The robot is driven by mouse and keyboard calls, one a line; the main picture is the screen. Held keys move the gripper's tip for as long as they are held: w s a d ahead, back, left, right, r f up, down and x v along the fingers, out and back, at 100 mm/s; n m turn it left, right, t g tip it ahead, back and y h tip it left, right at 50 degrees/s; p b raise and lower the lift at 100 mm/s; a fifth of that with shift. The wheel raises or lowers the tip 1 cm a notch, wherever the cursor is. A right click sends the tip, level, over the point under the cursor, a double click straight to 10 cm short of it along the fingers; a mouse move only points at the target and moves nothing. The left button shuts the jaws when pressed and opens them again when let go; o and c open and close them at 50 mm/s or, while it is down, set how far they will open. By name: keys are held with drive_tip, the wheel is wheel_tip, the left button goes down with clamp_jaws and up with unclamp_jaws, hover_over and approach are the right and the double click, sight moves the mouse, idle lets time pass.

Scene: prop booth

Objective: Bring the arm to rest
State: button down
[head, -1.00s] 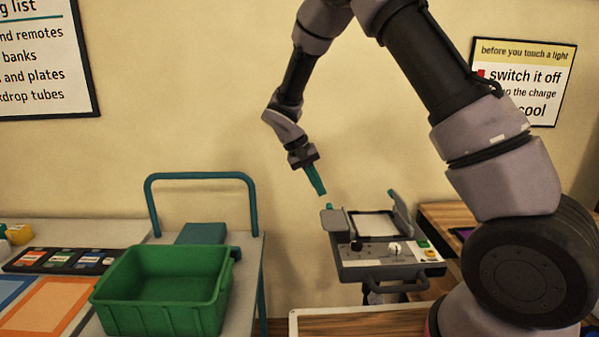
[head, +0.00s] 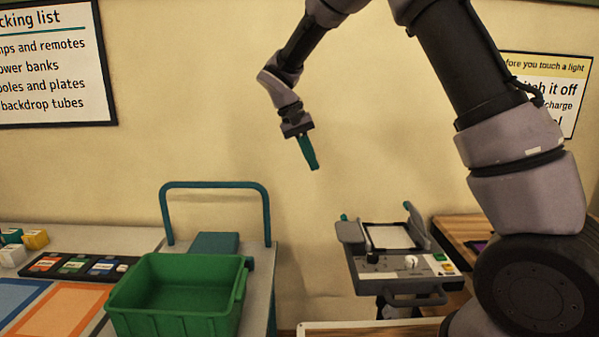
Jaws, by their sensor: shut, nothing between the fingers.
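My gripper (head: 313,165) hangs in the air near the middle of the head view, with its teal fingers pointing down and slightly right. The fingers are together and hold nothing. My arm comes in from the right, bends at the top of the picture and comes down to the gripper. The gripper is in front of the bare wall, above and to the left of the grey device with knobs (head: 403,264). It touches nothing.
A green crate (head: 180,325), empty as far as I see, stands on a trolley with a teal handle (head: 215,185) at the lower left. A black tray of labelled items (head: 75,277) and small blocks (head: 35,240) lie farther left. The wall around the gripper is clear.

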drive_tip(key=s+d+r+m+t+y, duration=0.1)
drive_tip(key=s+d+r+y, duration=0.1)
drive_tip(key=s+d+r, duration=0.3)
drive_tip(key=s+d+r+m+t+y, duration=0.1)
drive_tip(key=s+d+r+y, duration=0.15)
drive_tip(key=d+r, duration=0.5)
drive_tip(key=s+d+r+m+t+y, duration=0.1)
drive_tip(key=s+d+t, duration=0.4)
drive_tip(key=s, duration=1)
drive_tip(key=d+r+y, duration=0.1)
drive_tip(key=d+r, duration=0.1)
drive_tip(key=d, duration=0.1)
drive_tip(key=shift+m, duration=0.4)
drive_tip(key=shift+r, duration=0.1)
